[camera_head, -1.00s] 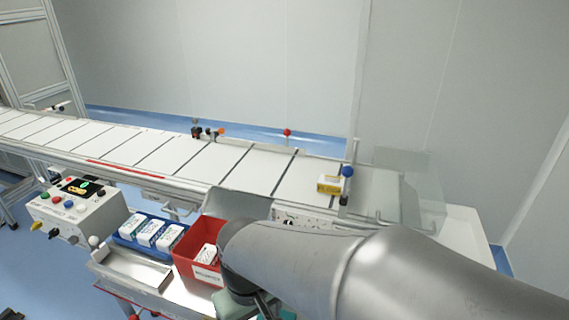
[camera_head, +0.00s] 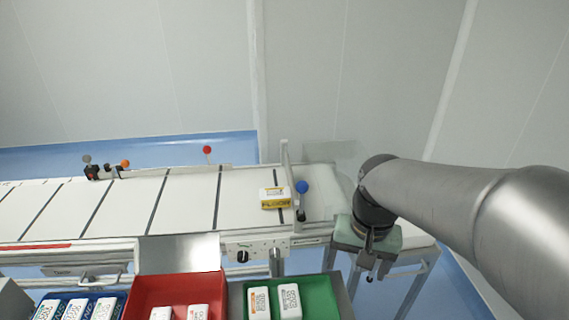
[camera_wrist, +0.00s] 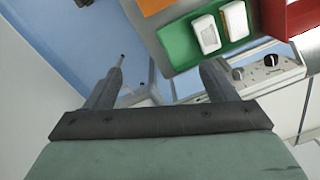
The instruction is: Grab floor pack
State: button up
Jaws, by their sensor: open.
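The floor pack (camera_head: 275,198) is a small white and yellow box marked "FLOOR". It lies near the right end of the conveyor (camera_head: 185,200), beside a stop post with a blue ball. My gripper (camera_head: 372,266) is to the right of the pack in the head view, past the conveyor's end and apart from it. In the wrist view my gripper (camera_wrist: 165,72) has its two fingers spread with nothing between them. The floor pack does not show in the wrist view.
In front of the conveyor stand a green bin (camera_head: 325,285), a red bin (camera_head: 175,285) and a blue bin (camera_head: 50,297), each with white packs. A blue ball (camera_head: 302,187) and a clear panel (camera_head: 335,158) stand near the conveyor's end. A control box (camera_wrist: 268,72) shows in the wrist view.

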jog(key=w+a+r+m+p, duration=0.1)
jog(key=w+r+m, duration=0.1)
jog(key=w+r, duration=0.35)
jog(key=w+a+r+m+p, duration=0.2)
jog(key=w+m, duration=0.1)
jog(key=w, duration=0.5)
jog(key=m, duration=0.8)
send_over(275, 192)
notch_tip(275, 192, down, 3)
jog(key=shift+m, duration=0.3)
jog(key=f, duration=0.3)
jog(key=f+p, duration=0.1)
jog(key=f, duration=0.7)
jog(key=shift+s, duration=0.25)
jog(key=shift+w+f+p, duration=0.15)
jog(key=shift+f+p, duration=0.45)
jog(key=shift+f, duration=0.85)
jog(key=shift+w+f+p, duration=0.15)
jog(key=shift+f+p, duration=0.45)
jog(key=shift+f, duration=0.8)
jog(key=c, duration=1.1)
